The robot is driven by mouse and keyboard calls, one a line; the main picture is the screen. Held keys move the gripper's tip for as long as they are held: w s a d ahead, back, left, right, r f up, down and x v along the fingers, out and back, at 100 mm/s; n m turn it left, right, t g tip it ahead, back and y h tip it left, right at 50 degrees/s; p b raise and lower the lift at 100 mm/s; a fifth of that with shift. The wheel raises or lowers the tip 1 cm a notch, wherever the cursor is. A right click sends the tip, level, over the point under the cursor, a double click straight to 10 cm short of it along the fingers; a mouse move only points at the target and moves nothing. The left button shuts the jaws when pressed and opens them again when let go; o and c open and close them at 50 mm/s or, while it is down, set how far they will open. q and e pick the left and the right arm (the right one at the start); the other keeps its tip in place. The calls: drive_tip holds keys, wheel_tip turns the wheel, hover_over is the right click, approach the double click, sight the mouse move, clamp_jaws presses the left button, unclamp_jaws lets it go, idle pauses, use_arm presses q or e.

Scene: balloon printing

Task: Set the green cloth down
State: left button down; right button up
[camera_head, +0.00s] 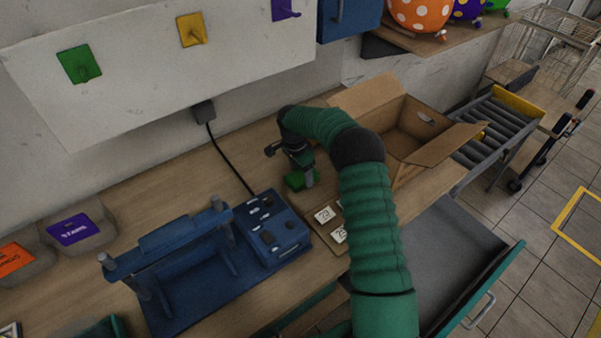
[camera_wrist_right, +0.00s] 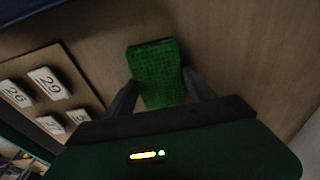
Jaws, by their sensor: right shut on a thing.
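The green cloth (camera_head: 297,181) is at my right gripper (camera_head: 304,172), over the wooden table near the cardboard box. In the right wrist view the cloth (camera_wrist_right: 157,72) is a green block-like piece between the two dark fingers of my right gripper (camera_wrist_right: 160,92), which is shut on it. Its far end sticks out past the fingertips. I cannot tell whether its underside touches the table (camera_head: 255,150). My left gripper is in neither view.
A blue press with a control box (camera_head: 270,230) stands left of the right gripper. Number tiles (camera_head: 325,214) lie on a board close by. An open cardboard box (camera_head: 405,130) stands to the right. An open drawer (camera_head: 450,255) is in front. Bare tabletop lies behind the press.

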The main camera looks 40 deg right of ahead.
sight(297, 176)
drive_tip(key=o, duration=1.3)
drive_tip(key=shift+w+f, duration=0.15)
drive_tip(key=shift+f, duration=0.05)
drive_tip(key=shift+r, duration=0.1)
drive_tip(key=r, duration=0.4)
drive_tip(key=a+r, duration=0.1)
drive_tip(key=r, duration=0.7)
drive_tip(key=shift+w+a, duration=0.1)
drive_tip(key=shift+a, duration=0.3)
